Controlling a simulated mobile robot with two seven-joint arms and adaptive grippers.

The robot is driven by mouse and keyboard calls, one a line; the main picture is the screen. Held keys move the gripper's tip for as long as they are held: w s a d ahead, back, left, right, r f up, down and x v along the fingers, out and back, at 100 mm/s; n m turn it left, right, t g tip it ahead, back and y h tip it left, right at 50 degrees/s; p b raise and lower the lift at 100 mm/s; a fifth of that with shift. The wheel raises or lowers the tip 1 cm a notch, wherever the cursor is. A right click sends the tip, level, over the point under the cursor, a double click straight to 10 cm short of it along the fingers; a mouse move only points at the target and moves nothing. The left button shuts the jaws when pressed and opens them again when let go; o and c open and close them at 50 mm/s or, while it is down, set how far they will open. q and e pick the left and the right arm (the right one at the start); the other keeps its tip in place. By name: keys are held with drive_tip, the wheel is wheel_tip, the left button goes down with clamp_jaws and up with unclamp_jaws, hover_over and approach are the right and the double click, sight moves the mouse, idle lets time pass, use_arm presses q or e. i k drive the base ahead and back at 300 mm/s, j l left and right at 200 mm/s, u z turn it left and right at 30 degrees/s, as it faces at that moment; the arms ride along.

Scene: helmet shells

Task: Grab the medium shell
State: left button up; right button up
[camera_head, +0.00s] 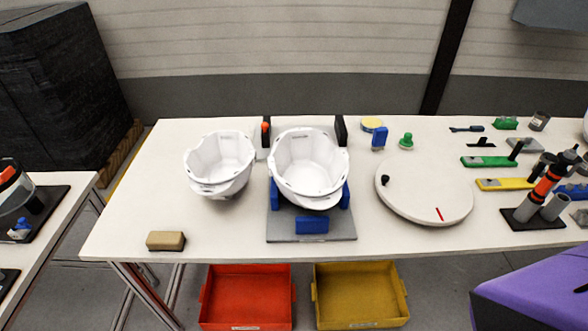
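Two white helmet shells show in the head view, both with their open side up. One shell (221,160) sits on the left part of the table, free of the blue-padded fixture. The other shell (308,165) looks somewhat larger and sits in a fixture with a grey base (340,228) and blue pads (312,225). The two shells are close together with a narrow gap. I cannot tell from labels which one is the medium shell. Neither of my grippers is in view.
A white table (140,205) carries a tan block (166,240), a round turntable (425,192) and several tools at right. A red bin (247,297) and a yellow bin (357,295) are below the front edge. A purple surface (545,290) fills the lower right corner.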

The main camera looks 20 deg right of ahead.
sight(306, 164)
drive_tip(key=i+j+z, duration=0.15)
drive_tip(key=i+z, duration=0.15)
drive_tip(key=z, duration=0.2)
drive_tip(key=i+j+z, duration=0.25)
drive_tip(key=z, duration=0.2)
